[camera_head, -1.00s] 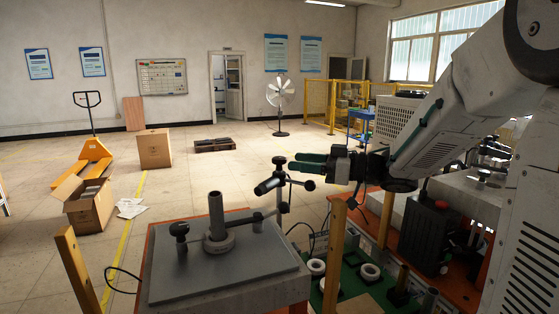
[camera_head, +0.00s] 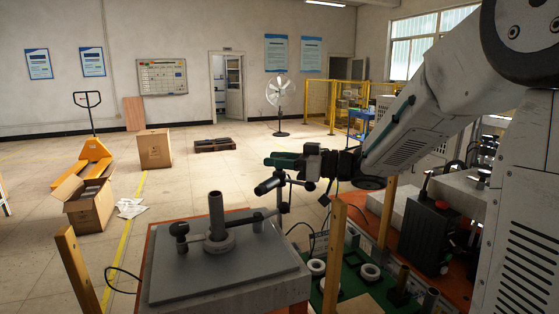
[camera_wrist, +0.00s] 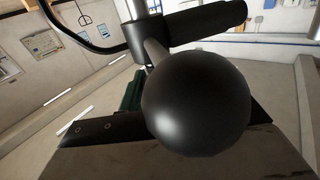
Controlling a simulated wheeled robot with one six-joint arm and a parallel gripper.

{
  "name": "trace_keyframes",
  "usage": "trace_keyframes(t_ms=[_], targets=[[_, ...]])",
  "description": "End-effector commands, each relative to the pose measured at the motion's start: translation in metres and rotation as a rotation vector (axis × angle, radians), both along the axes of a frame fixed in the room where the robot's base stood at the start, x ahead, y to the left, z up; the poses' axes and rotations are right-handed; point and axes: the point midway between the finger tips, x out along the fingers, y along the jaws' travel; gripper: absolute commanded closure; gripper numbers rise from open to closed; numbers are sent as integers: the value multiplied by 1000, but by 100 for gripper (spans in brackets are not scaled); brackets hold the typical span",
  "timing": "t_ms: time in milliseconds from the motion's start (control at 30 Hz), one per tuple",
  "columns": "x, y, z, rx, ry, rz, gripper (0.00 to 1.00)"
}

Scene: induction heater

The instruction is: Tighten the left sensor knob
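The left sensor (camera_head: 268,186) is a black cylinder on a slim upright post beside the metal block. A black ball knob (camera_head: 309,186) sticks out on the post's right side. In the wrist view the round knob (camera_wrist: 195,103) is large and close, with the black sensor barrel (camera_wrist: 208,24) behind it. My gripper (camera_head: 282,160) has green fingers pointing left, just above the sensor and up-left of the knob. In the wrist view a bit of green finger (camera_wrist: 130,92) shows behind the knob. The rest is hidden, so its opening is unclear.
The grey metal block (camera_head: 190,285) carries a ring with an upright shaft (camera_head: 216,215) and black clamp knobs. A green tray with white rings (camera_head: 370,272) lies to the right. Wooden posts (camera_head: 336,252) stand near it. The floor behind is largely free.

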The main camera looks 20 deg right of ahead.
Motion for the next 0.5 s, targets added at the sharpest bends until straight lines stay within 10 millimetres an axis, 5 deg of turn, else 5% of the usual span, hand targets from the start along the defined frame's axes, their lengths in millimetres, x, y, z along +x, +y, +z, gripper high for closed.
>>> trace_keyframes(t_ms=[500], targets=[[0, 1, 1, 1, -2, -374, 90]])
